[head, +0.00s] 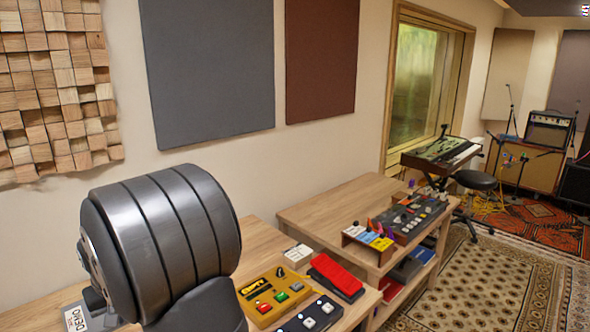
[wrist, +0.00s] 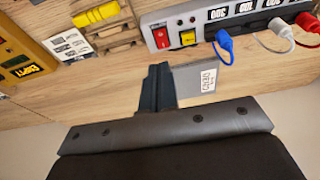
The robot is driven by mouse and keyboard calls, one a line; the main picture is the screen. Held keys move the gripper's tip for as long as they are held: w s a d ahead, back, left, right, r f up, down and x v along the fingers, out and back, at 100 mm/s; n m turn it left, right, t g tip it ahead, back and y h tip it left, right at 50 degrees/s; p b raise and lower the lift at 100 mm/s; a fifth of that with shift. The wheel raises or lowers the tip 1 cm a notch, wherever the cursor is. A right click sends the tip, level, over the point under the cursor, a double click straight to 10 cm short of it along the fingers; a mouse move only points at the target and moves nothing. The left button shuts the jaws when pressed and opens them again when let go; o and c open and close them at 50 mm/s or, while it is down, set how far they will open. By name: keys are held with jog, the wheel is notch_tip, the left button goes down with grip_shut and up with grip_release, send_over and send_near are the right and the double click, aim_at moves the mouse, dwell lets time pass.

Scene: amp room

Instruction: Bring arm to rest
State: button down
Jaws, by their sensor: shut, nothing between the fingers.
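My gripper (wrist: 157,85) shows in the wrist view as dark, narrow fingers pressed together, shut and empty. It is over the wooden bench top (wrist: 115,100), beside a grey box with a DEMO label (wrist: 208,79). I cannot tell whether the fingers touch the box. In the head view a large dark ribbed part of my arm fills the lower left, and the gripper itself is hidden there. The DEMO label (head: 76,318) shows at the lower left edge of that view.
A grey unit (wrist: 190,32) with red and yellow switches and coloured plugs lies beyond the fingers. A yellow pedal (head: 273,296) and a red pedal (head: 336,275) sit on the bench right of my arm. Another wooden bench (head: 330,208) with more pedals stands behind.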

jog(key=x, duration=0.3)
jog(key=w+a+x, duration=0.1)
jog(key=x, duration=0.4)
jog(key=shift+w+a, duration=0.25)
jog(key=v, duration=1)
jog(key=shift+s+d+f, duration=0.15)
jog(key=shift+s+d, duration=0.25)
